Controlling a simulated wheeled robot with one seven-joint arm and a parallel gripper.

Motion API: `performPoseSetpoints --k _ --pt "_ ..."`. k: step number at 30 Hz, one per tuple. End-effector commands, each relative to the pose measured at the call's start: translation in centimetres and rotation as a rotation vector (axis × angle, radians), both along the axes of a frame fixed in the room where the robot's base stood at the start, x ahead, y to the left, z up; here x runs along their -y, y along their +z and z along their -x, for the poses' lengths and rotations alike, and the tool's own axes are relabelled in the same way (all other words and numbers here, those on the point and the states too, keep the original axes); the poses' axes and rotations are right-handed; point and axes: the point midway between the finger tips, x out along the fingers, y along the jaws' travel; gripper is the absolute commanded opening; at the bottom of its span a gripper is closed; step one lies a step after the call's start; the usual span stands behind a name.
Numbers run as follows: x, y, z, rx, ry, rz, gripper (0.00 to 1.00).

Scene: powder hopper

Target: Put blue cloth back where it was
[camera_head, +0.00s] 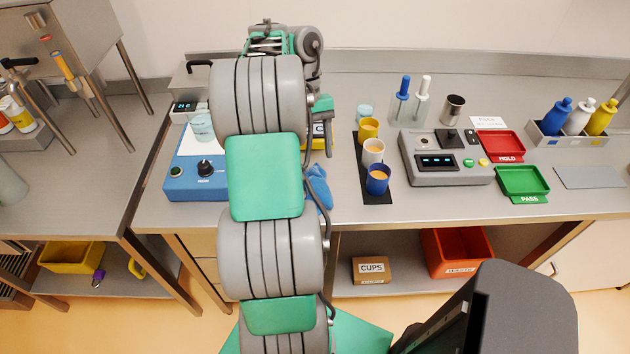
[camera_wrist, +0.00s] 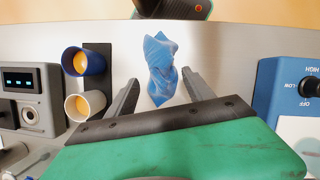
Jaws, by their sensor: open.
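The blue cloth (camera_head: 319,187) lies crumpled on the steel bench, between the blue hotplate-like device and the row of cups. My arm covers part of it in the head view. In the wrist view the blue cloth (camera_wrist: 161,68) stands bunched up between and beyond the fingertips. My gripper (camera_wrist: 160,83) is open, with one finger on each side of the cloth's near end. I cannot tell whether the fingers touch it. In the head view my gripper is hidden behind my arm.
A dark strip (camera_head: 364,188) holds yellow, white and blue (camera_head: 377,180) cups right of the cloth. The blue device (camera_head: 195,179) stands left. A grey instrument (camera_head: 445,160), red tray (camera_head: 500,144) and green tray (camera_head: 522,181) lie further right. Bench is clear between cups and instrument.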

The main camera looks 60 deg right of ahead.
Motion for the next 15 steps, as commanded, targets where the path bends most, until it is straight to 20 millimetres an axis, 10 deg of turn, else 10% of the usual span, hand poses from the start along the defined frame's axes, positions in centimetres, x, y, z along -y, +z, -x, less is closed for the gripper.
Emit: performPoseSetpoints --k 5,15 --pt "0.8 3.8 -0.7 -0.001 0.0 -0.001 0.61" --pt "1.2 4.3 -1.1 -0.001 0.0 -0.001 0.61"
